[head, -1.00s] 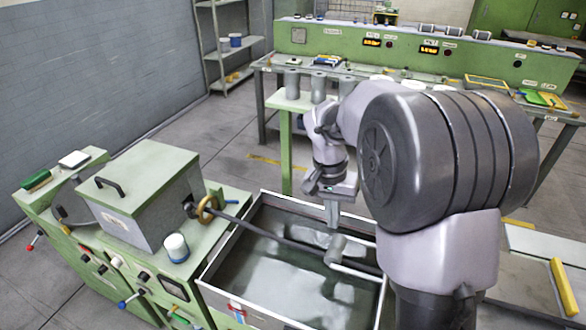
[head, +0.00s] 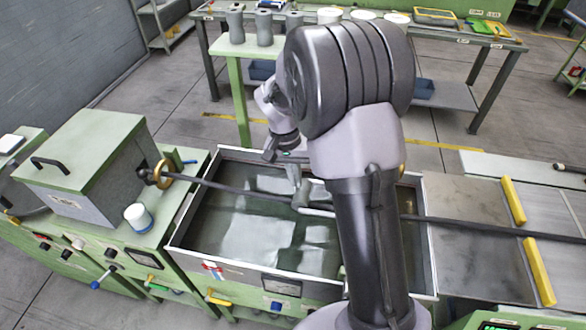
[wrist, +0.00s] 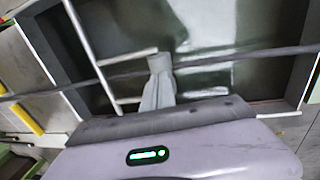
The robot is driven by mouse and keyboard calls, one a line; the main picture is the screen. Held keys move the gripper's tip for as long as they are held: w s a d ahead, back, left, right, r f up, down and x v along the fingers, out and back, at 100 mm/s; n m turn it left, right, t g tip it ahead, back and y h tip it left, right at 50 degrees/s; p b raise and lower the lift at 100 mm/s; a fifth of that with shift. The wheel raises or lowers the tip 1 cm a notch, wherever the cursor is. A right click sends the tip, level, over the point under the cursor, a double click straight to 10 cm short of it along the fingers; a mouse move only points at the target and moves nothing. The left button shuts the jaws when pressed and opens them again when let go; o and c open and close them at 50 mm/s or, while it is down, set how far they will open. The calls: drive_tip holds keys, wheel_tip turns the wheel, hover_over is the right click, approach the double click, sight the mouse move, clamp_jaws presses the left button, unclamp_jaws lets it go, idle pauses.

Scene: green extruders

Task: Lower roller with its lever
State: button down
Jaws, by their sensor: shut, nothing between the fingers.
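A black rod (head: 232,188) runs through the long water tank (head: 190,215). Which part is the lever is unclear.
A green machine box (head: 85,150) with a brass ring (head: 163,173) stands left of the tank. A white-and-blue pot (head: 138,217) sits beside it. Yellow bars (head: 513,201) lie on the right bench. A green stand with grey cylinders (head: 236,24) is behind.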

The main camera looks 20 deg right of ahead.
sight(298, 196)
drive_tip(key=f, duration=0.3)
drive_tip(key=f+b, duration=0.1)
drive_tip(key=shift+s+d+f, duration=0.2)
drive_tip(key=shift+d+f, duration=0.1)
drive_tip(key=shift+f, duration=0.1)
drive_tip(key=shift+f, duration=0.1)
drive_tip(key=shift+a+f+g+h, duration=0.2)
drive_tip(key=shift+f+g+h, duration=0.1)
drive_tip(key=shift+f+h, duration=0.25)
wheel_tip(298, 196, down, 11)
drive_tip(key=g+h+b, duration=0.3)
drive_tip(key=h, duration=0.2)
drive_tip(key=shift+s+d, duration=0.2)
drive_tip(key=shift+d, duration=0.1)
drive_tip(key=shift+s, duration=0.15)
